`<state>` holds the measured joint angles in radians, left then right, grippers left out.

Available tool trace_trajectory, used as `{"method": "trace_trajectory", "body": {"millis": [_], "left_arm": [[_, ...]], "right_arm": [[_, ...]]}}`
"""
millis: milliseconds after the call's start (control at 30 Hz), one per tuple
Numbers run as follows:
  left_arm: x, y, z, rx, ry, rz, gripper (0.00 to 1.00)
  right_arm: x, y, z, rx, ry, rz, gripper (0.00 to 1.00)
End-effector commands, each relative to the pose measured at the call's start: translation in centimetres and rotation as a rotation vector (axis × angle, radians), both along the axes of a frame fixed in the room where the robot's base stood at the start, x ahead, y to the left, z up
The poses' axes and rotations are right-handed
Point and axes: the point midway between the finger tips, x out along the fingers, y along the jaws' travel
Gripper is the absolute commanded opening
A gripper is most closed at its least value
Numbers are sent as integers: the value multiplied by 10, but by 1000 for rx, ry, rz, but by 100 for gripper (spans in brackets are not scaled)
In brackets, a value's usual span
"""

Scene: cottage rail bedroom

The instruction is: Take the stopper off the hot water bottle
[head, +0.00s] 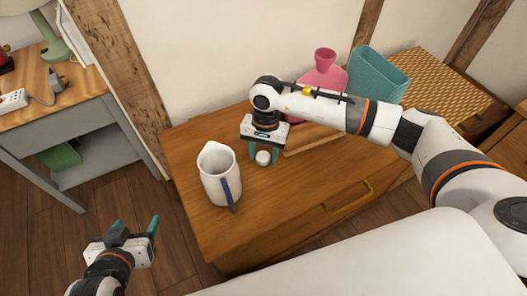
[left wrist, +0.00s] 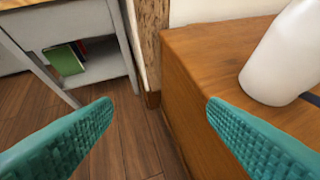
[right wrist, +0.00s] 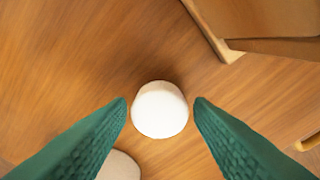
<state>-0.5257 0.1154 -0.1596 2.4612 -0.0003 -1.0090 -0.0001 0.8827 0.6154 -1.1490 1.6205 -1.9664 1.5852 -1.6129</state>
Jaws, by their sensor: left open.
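The pink hot water bottle (head: 322,78) stands upright at the back of the wooden chest, its lower part hidden behind my right arm. Its flared neck shows at the top; I cannot tell whether a stopper sits in it. A small white round piece (head: 263,158), possibly the stopper, is on the chest top. My right gripper (head: 265,153) points down over it. In the right wrist view the white piece (right wrist: 160,109) lies between the open fingertips, with a narrow gap on each side. My left gripper (head: 122,232) is open and empty, off the chest's left side.
A white jug (head: 217,175) with a dark blue handle stands on the chest (head: 200,222) left of the right gripper. A teal container (head: 376,75) stands right of the bottle. A wooden holder (head: 305,140) is under my right arm. A grey side table (head: 70,120) is at left.

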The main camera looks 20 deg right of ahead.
Motion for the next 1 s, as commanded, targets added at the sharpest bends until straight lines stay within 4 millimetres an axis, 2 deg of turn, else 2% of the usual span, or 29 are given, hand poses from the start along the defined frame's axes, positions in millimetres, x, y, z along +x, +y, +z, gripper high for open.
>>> {"method": "trace_trajectory", "body": {"millis": [367,467,800,1000], "left_arm": [[-1,0,0,1,7,-1,67],[-9,1,-5,9,61,1,67],[-63,21,-31,82,389,28,67],[-89,30,-39,111,529,39,67]], "right_arm": [[0,0,1,0,0,0,55],[0,0,4,0,0,0,55],[10,-7,77,0,-5,0,55],[13,-10,109,-1,-3,-1,55]]}}
